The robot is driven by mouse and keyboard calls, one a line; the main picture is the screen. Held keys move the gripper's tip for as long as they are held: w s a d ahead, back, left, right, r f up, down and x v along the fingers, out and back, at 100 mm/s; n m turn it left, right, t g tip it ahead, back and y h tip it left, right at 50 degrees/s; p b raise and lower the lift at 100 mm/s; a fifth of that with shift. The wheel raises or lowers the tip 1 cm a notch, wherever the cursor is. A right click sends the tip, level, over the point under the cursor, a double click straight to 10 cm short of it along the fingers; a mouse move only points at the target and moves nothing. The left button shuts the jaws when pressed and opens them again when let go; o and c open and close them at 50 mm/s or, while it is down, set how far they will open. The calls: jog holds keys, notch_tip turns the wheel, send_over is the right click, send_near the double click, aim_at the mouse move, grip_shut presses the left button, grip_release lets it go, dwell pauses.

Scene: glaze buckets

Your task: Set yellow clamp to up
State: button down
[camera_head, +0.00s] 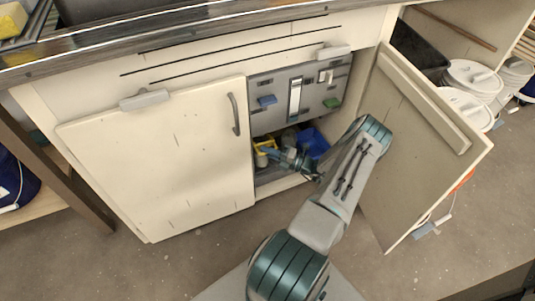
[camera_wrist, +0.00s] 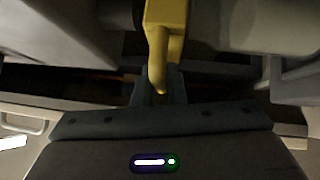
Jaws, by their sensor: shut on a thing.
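The yellow clamp (camera_wrist: 168,40) shows at the top middle of the wrist view, with a narrow part pointing down between my fingers. My gripper (camera_wrist: 160,88) is shut on that narrow part. In the head view the yellow clamp (camera_head: 262,146) is a small yellow shape inside the open cabinet, and my gripper (camera_head: 273,153) reaches in beside it. The contact is too small to make out there. The clamp's exact setting cannot be told.
The cabinet's left door (camera_head: 165,165) is shut and its right door (camera_head: 425,140) stands open beside my arm. A grey panel (camera_head: 297,98) with blue, white and green pieces hangs above the clamp. A blue bin (camera_head: 315,144) is to its right. White buckets (camera_head: 472,78) stand at far right.

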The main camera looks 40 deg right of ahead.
aim_at(269, 144)
notch_tip(269, 144, up, 4)
jog(key=shift+r+p, duration=0.2)
jog(key=shift+p, duration=0.8)
jog(key=shift+d, duration=0.1)
jog(key=c, duration=1.7)
grip_release()
jog(key=shift+c, duration=0.2)
jog(key=shift+s, duration=0.1)
jog(key=p+v, duration=0.1)
jog(key=v, duration=1.2)
jog(key=shift+s+d+f, duration=0.2)
